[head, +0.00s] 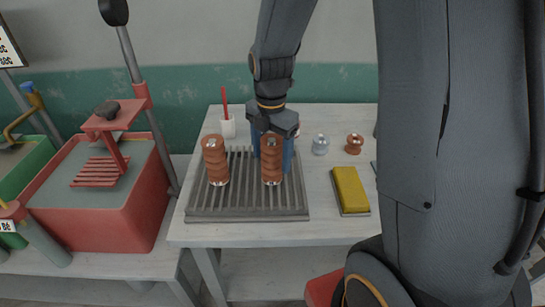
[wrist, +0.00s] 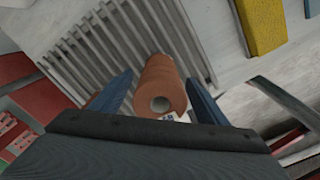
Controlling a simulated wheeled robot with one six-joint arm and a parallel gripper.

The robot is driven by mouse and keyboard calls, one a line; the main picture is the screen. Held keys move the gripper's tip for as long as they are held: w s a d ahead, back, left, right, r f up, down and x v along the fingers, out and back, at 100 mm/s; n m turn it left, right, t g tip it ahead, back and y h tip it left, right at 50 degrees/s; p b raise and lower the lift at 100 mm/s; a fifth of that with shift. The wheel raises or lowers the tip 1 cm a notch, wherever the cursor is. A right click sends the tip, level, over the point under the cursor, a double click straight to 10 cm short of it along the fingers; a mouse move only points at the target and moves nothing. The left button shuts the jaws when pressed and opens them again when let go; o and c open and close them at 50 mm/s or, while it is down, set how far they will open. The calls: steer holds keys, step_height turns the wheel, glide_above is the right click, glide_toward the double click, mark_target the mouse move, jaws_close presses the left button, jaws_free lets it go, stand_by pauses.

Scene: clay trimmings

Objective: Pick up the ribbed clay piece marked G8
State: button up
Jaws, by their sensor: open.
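Two brown ribbed clay pieces stand upright on a grey slatted rack (head: 235,205) in the head view, a left one (head: 215,160) and a right one (head: 271,162). My gripper (head: 273,152) is at the right piece, its blue fingers showing on either side. In the wrist view, my gripper (wrist: 160,86) is open, with a clay piece (wrist: 160,82) between its fingers. Gaps show between that piece and both fingers. I cannot tell which piece is marked G8.
A yellow block (head: 351,189) lies right of the rack. A white cup (head: 227,126) with a red stick, a grey jar (head: 320,145) and a small brown piece (head: 354,144) stand farther back. A red machine (head: 110,200) stands left of the table.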

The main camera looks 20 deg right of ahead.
steer(key=shift+f, duration=0.35)
steer(key=c, duration=1.4)
steer(key=shift+c, duration=0.9)
steer(key=shift+r, duration=0.15)
